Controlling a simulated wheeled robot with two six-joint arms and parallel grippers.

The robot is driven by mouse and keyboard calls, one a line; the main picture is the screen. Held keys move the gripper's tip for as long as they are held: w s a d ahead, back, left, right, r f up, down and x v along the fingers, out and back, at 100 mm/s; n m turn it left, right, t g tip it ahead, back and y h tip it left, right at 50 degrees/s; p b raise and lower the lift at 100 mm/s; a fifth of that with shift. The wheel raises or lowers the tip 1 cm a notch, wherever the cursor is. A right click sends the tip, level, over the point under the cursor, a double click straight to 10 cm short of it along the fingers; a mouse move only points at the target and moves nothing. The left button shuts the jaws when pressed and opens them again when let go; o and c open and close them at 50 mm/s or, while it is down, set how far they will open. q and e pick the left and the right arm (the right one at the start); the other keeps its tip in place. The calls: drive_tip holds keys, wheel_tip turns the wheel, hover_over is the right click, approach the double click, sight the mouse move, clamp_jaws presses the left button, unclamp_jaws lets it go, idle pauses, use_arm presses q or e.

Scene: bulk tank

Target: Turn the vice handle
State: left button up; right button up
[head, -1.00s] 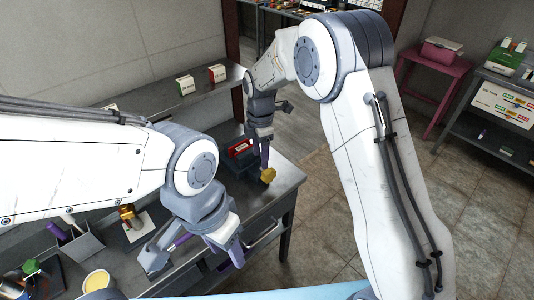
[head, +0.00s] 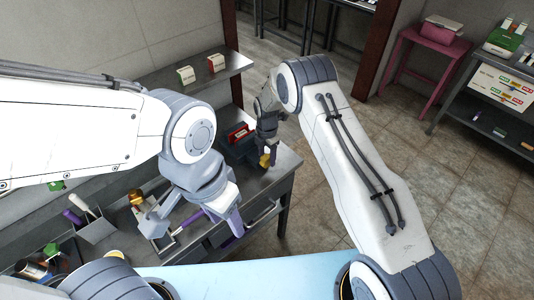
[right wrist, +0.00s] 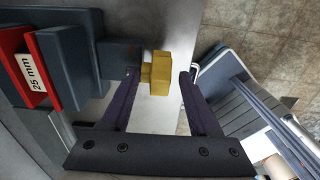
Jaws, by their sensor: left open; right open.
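The vice (head: 241,146) is dark blue-grey with a red part and stands at the bench's right end. In the right wrist view the vice (right wrist: 68,58) shows a "25 mm" label on its red part. Its yellow handle (right wrist: 160,73) sticks out from the jaw side; it also shows in the head view (head: 265,160). My right gripper (right wrist: 160,84) is open, one purple finger on each side of the handle. The left finger is close to it; I cannot tell if it touches. A gap shows on the right. My left gripper (head: 190,228) is open and apart from the vice.
The grey bench (head: 277,172) carries a grey bin (head: 95,228) with tools and a brass-coloured piece (head: 136,197) left of my left gripper. Two small boxes stand on the shelf (head: 165,85) behind. Tiled floor lies open to the right.

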drive_tip(key=shift+f, duration=0.25)
clamp_jaws()
drive_tip(key=shift+s+a+f+t+h+b, duration=0.1)
drive_tip(key=shift+a+t+h+b, duration=0.1)
drive_tip(key=shift+t+h+b, duration=0.35)
drive_tip(key=h+b, duration=0.1)
drive_tip(key=b, duration=0.2)
drive_tip(key=t+h+b, duration=0.1)
drive_tip(key=b, duration=0.2)
drive_tip(key=t+h+b, duration=0.1)
drive_tip(key=b, duration=0.2)
drive_tip(key=shift+s+a+f+t+h, duration=0.25)
drive_tip(key=shift+a+f+h, duration=0.1)
drive_tip(key=shift+a, duration=0.05)
drive_tip(key=shift+s+r+t+h+b, duration=0.1)
drive_tip(key=shift+r+t+h+b, duration=0.2)
drive_tip(key=shift+b, duration=0.6)
drive_tip(key=shift+f, duration=0.1)
